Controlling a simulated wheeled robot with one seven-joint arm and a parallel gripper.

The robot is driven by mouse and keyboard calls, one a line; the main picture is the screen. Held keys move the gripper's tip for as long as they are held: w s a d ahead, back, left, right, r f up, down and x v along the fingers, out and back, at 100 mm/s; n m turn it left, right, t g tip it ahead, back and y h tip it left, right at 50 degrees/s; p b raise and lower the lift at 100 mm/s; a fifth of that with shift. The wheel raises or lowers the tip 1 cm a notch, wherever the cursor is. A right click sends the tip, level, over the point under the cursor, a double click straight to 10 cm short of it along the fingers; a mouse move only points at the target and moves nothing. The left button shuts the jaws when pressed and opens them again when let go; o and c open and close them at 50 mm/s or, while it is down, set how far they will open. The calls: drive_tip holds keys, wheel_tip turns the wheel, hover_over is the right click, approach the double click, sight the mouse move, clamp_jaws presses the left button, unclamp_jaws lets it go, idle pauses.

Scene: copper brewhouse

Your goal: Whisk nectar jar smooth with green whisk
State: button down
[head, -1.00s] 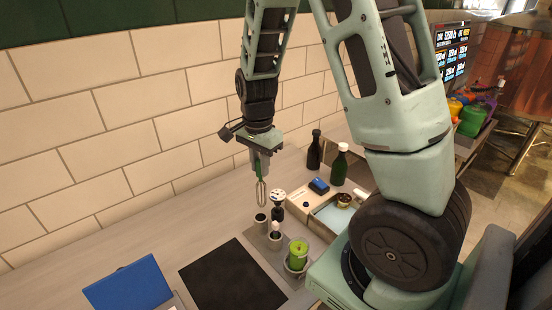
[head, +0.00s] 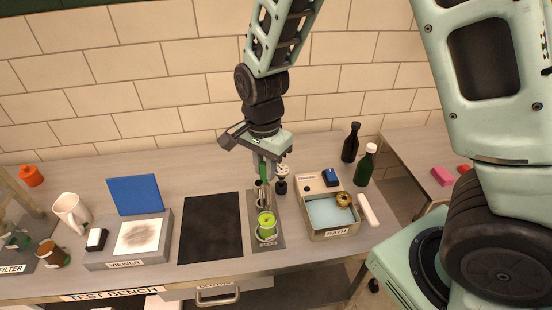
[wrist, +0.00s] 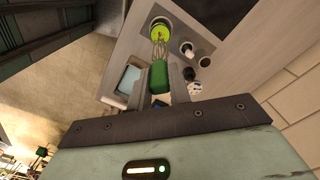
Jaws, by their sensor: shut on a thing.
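My gripper (head: 264,158) is shut on the green whisk (head: 264,174), which hangs wires down. In the wrist view the whisk's green handle (wrist: 158,77) sits between the fingers, and its wires point at the jar. The nectar jar (head: 267,226), with bright green contents, stands on a dark labelled strip (head: 262,244) at the bench front. It also shows in the wrist view (wrist: 160,31), where the wires overlap its near edge. I cannot tell whether the wire tips are above the jar or inside its mouth.
Small cups (wrist: 187,48) and a dark-and-white item (head: 282,180) stand behind the jar. To the right are the bath (head: 335,232) and two dark bottles (head: 351,142). To the left lie a black mat (head: 211,228) and the viewer (head: 123,264) with its raised blue lid.

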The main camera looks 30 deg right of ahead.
sight(265, 180)
drive_tip(key=shift+f+b, duration=1.5)
drive_tip(key=shift+f, duration=0.15)
drive_tip(key=shift+f+b, duration=2.75)
drive_tip(key=shift+f, duration=1.5)
drive_tip(key=shift+d, duration=0.1)
